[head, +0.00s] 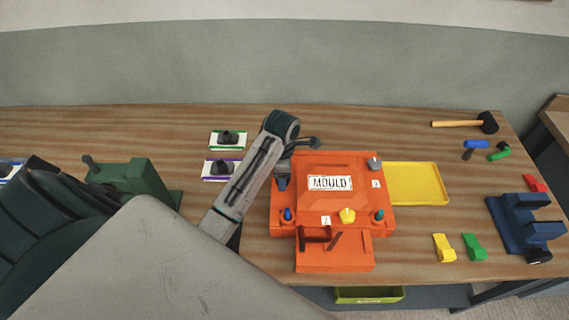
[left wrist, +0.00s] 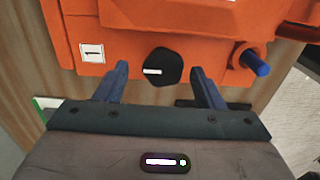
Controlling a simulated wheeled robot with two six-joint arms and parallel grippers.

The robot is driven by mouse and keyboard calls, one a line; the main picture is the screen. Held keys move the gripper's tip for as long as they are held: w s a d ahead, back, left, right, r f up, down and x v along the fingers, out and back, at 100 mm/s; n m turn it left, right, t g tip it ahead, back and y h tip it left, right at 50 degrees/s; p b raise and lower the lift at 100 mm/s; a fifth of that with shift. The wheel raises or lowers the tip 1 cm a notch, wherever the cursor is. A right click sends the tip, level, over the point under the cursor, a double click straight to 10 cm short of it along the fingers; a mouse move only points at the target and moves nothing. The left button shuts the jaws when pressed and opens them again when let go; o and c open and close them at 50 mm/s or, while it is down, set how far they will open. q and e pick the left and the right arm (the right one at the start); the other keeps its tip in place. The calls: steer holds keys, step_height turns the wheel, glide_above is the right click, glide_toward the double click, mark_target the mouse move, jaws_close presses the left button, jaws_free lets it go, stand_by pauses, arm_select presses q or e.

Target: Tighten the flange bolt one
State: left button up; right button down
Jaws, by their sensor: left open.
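The orange mould (head: 335,200) with a "MOULD" plate lies on the wooden bench. Flange bolt one, a black knob with a white line (left wrist: 162,67), sits on the mould's edge beside a "1" label (left wrist: 92,53) in the left wrist view. The white line runs roughly level in that view. My right gripper is not in view.
A yellow knob (head: 347,216) by label 2 and a grey knob (head: 374,164) by label 3 stand on the mould. A blue peg (left wrist: 255,63) sticks out near bolt one. A yellow tray (head: 430,184) is at the right; a blue vise (head: 525,222) stands beyond it.

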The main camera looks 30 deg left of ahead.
arm_select(q)
steer(key=shift+f, duration=0.25)
steer(key=shift+s+d, duration=0.15)
steer(key=shift+d, duration=0.05)
steer(key=c, duration=1)
steer(key=shift+o, duration=0.2)
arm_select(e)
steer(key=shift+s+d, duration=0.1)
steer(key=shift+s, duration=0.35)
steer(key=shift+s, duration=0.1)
